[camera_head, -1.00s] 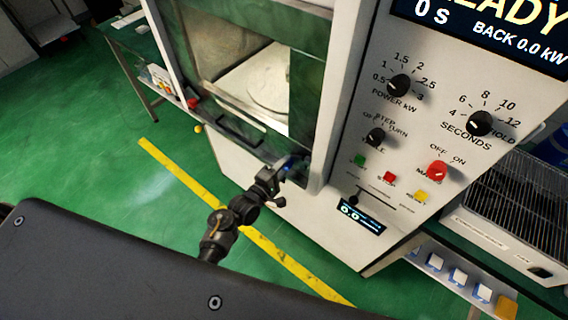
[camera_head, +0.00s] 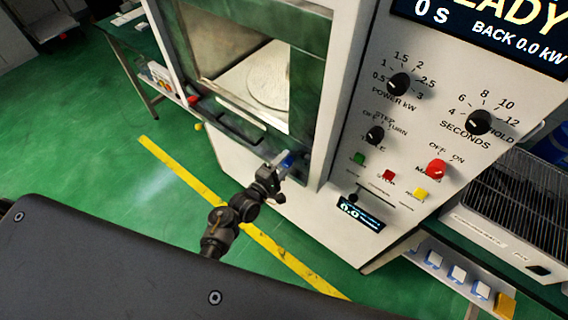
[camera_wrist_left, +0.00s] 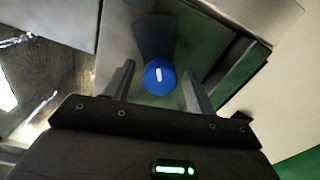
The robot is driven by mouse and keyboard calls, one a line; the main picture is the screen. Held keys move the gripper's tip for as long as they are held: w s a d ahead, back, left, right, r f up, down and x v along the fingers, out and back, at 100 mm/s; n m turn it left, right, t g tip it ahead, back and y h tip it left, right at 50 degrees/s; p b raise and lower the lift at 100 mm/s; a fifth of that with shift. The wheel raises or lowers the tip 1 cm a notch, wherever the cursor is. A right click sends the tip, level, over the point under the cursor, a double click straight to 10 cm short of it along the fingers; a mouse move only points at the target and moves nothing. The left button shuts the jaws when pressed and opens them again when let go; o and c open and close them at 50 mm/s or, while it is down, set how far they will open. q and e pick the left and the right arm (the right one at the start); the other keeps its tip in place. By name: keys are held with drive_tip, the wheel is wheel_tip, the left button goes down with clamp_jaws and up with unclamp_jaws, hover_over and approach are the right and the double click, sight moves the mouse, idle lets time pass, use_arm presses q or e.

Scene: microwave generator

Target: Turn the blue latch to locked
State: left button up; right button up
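The blue latch (camera_head: 287,160) is a round knob at the lower right of the microwave's front frame. In the left wrist view the blue latch (camera_wrist_left: 159,77) shows face-on, with a short white mark standing nearly upright. My left gripper (camera_head: 280,166) is at the latch in the head view. In the wrist view the two fingers of my left gripper (camera_wrist_left: 160,84) are apart, one on each side of the knob, with small gaps visible. Whether the fingertips reach past its face is hard to tell. My right gripper is out of view.
The microwave window (camera_head: 255,75) shows a round plate inside. A control panel (camera_head: 425,130) with black knobs, a red knob and coloured buttons stands to the right. A wire-fronted unit (camera_head: 520,185) is at far right. The green floor (camera_head: 90,200) with a yellow line is clear at left.

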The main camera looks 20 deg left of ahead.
use_arm(q)
drive_tip(key=b+v, duration=0.2)
drive_tip(key=v, duration=0.9)
drive_tip(key=shift+w+d, duration=0.1)
idle(0.4)
